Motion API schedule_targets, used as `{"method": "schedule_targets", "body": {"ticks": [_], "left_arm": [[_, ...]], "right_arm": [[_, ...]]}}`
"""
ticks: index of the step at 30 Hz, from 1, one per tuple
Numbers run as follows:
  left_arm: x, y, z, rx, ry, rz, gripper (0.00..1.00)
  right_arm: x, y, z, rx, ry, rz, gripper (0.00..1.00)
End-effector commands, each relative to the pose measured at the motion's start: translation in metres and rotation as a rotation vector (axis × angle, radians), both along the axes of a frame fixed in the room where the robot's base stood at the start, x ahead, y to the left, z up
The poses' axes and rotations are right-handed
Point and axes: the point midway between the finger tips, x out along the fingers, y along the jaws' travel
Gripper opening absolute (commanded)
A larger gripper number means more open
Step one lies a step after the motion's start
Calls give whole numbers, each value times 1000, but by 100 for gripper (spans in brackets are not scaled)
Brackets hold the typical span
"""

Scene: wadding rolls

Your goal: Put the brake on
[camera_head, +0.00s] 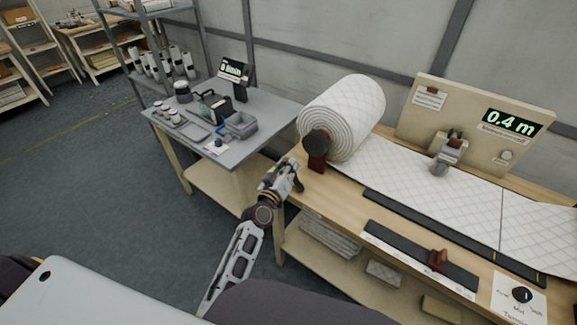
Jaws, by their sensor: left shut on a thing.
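A thick roll of white quilted wadding (345,110) lies at the left end of the wooden bench. A dark round knob (317,143) sits at the near end of its core, above a red-brown support block (317,164). My left gripper (296,181) is at the bench's left corner, just below and left of that block. It is shut on a small part there, which looks like the brake lever, mostly hidden by the fingers. I cannot tell the lever's position. My right gripper is not in view.
Wadding runs right along the bench (340,195), past a display board (470,115) reading 0.4 m. A dark strip with a brown slider (438,259) and a tension dial (522,294) lie at the front. A grey side table (265,112) with trays stands left.

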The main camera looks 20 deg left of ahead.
Motion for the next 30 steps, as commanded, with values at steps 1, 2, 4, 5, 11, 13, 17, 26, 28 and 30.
{"method": "schedule_targets", "body": {"ticks": [1, 2, 4, 5, 11, 13, 17, 26, 28, 30], "left_arm": [[0, 0, 0, 3, 0, 0, 0], [0, 0, 0, 5, -1, 0, 0], [0, 0, 0, 13, -4, 0, 0], [-1, -1, 0, 17, -5, 1, 0], [-2, -6, 3, 72, -26, -1, 0], [-3, -8, 4, 105, -37, 0, 0], [-6, -15, 7, 180, -64, -2, 0], [-13, -35, 12, 407, -146, -3, 0], [-15, -40, 13, 464, -167, -2, 0], [-17, -46, 12, 523, -188, -3, 0]], "right_arm": [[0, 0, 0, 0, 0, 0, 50], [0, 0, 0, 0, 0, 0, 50], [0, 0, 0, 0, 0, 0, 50], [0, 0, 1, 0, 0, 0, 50], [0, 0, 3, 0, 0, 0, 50], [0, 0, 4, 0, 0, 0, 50], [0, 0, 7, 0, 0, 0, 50], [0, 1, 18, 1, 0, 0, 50], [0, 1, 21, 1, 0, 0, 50], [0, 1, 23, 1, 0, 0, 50]]}}
